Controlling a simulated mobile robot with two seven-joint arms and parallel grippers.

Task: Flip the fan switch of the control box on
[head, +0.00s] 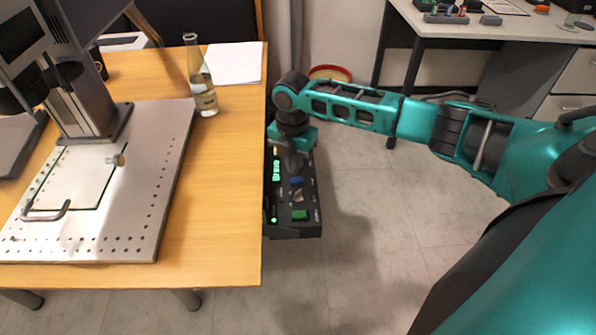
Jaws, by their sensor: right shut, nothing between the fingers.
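The control box (286,220) is dark and sits at the right edge of the wooden table. Its top carries a blue switch (296,181), a green switch (299,214), a round pale knob between them, and lit green indicators at its left side. The labels are too small to read, so I cannot tell which one is the fan switch. My right gripper (295,161) points down at the far part of the box, shut and empty. It hides that part of the panel, and I cannot tell whether its tips touch it. My left gripper is not in view.
The laser marker (88,105) stands on a perforated plate (150,215) on the wooden table (222,240). A glass bottle (203,90) stands near the box, with white paper (234,62) behind it. A second desk (455,25) is at the back right. Floor right of the box is clear.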

